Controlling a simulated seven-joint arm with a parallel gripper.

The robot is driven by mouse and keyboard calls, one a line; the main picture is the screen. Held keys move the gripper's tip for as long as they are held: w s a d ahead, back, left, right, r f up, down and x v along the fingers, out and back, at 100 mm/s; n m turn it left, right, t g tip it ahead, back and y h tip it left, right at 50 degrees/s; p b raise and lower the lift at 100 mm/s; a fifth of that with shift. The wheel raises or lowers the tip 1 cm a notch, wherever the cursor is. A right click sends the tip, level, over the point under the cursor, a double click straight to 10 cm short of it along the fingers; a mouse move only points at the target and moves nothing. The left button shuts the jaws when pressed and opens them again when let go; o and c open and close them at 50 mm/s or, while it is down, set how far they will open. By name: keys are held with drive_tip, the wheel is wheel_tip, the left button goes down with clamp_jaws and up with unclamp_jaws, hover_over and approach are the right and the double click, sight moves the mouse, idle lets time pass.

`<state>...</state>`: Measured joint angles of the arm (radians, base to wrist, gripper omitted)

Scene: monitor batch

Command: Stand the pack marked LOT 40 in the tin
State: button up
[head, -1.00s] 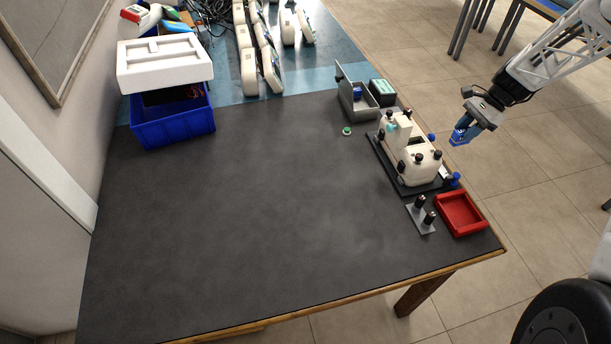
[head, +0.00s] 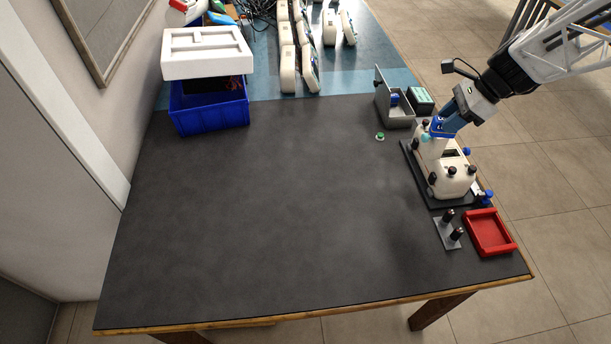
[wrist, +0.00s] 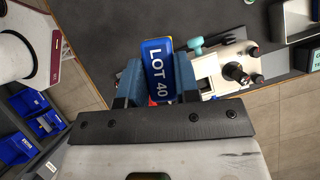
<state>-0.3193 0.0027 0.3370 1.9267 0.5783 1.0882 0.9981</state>
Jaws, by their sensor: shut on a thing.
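My gripper (head: 441,127) is shut on a blue pack (wrist: 158,68). In the wrist view, the pack's face reads LOT 40 and sits between two blue fingers. In the head view, the pack and fingers are over the far end of a cream device; I cannot tell whether they touch it. A grey open box with a raised lid (head: 400,118), which looks like the tin, stands behind and left of the gripper. A small blue item (head: 394,99) is inside it. The lower end of the pack is hard to make out.
The cream device (head: 451,180) stands on a black base near the right table edge. A red tray (head: 489,232), a small grey plate with two dark posts (head: 448,232) and a dark green-topped box (head: 421,99) are nearby.

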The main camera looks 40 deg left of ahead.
drive_tip(key=s+a+f+n, duration=0.1)
drive_tip(key=s+a+f, duration=0.2)
drive_tip(key=s+f, duration=0.3)
drive_tip(key=s+a+f, duration=0.4)
drive_tip(key=s+f, duration=0.2)
drive_tip(key=s, duration=0.6)
drive_tip(key=s+a+f+n+g, duration=0.1)
drive_tip(key=s+a+f, duration=0.3)
drive_tip(key=s, duration=0.5)
drive_tip(key=shift+s+f+n+h, duration=0.3)
drive_tip(key=shift+f+h, duration=0.1)
drive_tip(key=shift+f, duration=0.75)
drive_tip(key=shift+w+a, duration=0.15)
drive_tip(key=shift+a, duration=0.1)
approach(309, 191)
drive_tip(key=shift+s+a+r, duration=0.1)
drive_tip(key=shift+s+a, duration=0.6)
drive_tip(key=shift+s, duration=0.1)
drive_tip(key=shift+f, duration=1.75)
drive_tip(key=shift+f, duration=0.15)
